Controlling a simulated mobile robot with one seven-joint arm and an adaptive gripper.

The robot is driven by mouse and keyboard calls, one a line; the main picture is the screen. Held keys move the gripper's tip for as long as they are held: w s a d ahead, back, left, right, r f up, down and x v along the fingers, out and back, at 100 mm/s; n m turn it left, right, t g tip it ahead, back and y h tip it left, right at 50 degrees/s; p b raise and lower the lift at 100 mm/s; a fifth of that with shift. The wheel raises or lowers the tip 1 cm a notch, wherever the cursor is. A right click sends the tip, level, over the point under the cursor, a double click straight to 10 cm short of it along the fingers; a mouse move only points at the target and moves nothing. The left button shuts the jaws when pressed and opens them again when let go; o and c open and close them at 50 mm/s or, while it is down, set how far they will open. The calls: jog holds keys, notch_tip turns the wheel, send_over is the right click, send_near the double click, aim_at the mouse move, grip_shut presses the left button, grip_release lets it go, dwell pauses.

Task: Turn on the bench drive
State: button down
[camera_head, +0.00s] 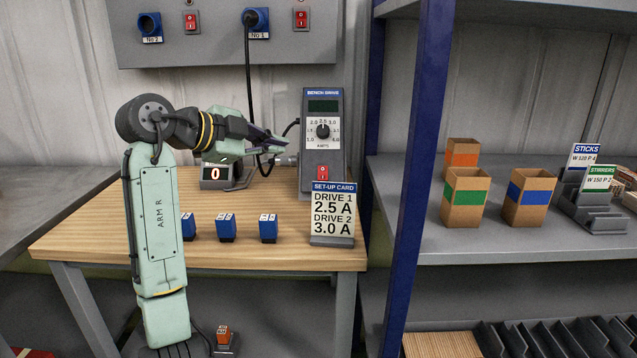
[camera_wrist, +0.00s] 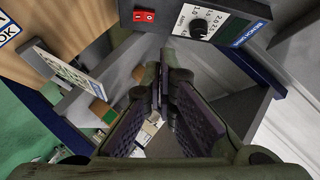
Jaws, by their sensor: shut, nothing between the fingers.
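The bench drive (camera_head: 312,157) is a grey upright box at the back right of the wooden bench. It has a dark display (camera_head: 323,106), a black amps knob (camera_head: 323,131) and a red rocker switch (camera_head: 322,173) low on its front. In the wrist view the knob (camera_wrist: 198,29) and red switch (camera_wrist: 144,15) show at the top. The rocker's position is too small to tell. The set-up card (camera_head: 333,213) reads Drive 1 2.5 A, Drive 2 3.0 A. My gripper (camera_head: 277,143) is shut and empty, left of the drive, apart from the switch; its fingers (camera_wrist: 163,78) also show in the wrist view.
A wall panel (camera_head: 225,45) has sockets and red switches; a black cable hangs from socket No 1 (camera_head: 257,20). Several blue blocks (camera_head: 226,228) stand at the bench's front. A counter (camera_head: 215,174) shows 0. A blue post (camera_head: 415,150) and shelf stand right.

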aim_at(319, 175)
jog(key=shift+s+d+f+m+g, duration=0.7)
jog(key=shift+d+f+m+g, duration=0.25)
jog(key=shift+g, duration=0.25)
jog(key=x, duration=0.4)
jog(key=w+a+p+x, duration=0.1)
jog(key=x, duration=0.3)
jog(key=p+x, duration=0.1)
jog(key=x, duration=0.3)
jog(key=shift+w+a+f, duration=0.15)
jog(key=shift+a+f, duration=0.05)
jog(key=shift+w+f, duration=0.35)
jog(key=shift+f, duration=0.05)
